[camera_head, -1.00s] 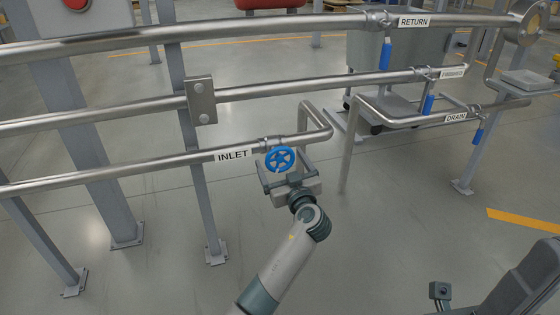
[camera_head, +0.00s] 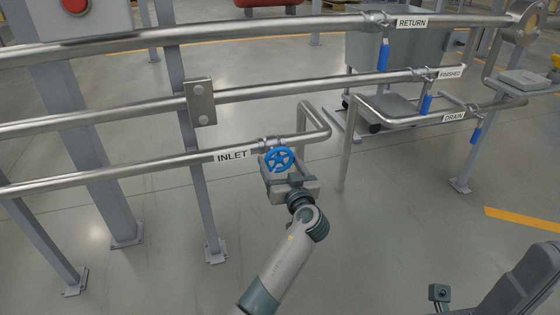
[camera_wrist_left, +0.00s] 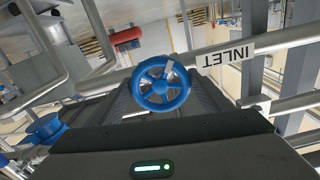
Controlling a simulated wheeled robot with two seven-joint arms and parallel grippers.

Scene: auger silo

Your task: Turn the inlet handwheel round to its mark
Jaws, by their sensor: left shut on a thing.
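The blue inlet handwheel (camera_head: 279,159) sits on the INLET pipe (camera_head: 130,171), beside the white INLET label (camera_head: 232,156). In the left wrist view the handwheel (camera_wrist_left: 160,83) is face-on between my dark fingers, with a small pale tab showing near its hub. I cannot tell how the tab stands to any mark. My left gripper (camera_head: 280,172) is shut on the handwheel from the front and below; the fingers partly hide behind the rim. A dark part of my right arm (camera_head: 520,285) shows at the lower right; its fingertips cannot be made out.
Grey posts and a bracket plate (camera_head: 201,102) stand left. The INLET pipe bends back and down just right of the wheel. The floor in front is clear.

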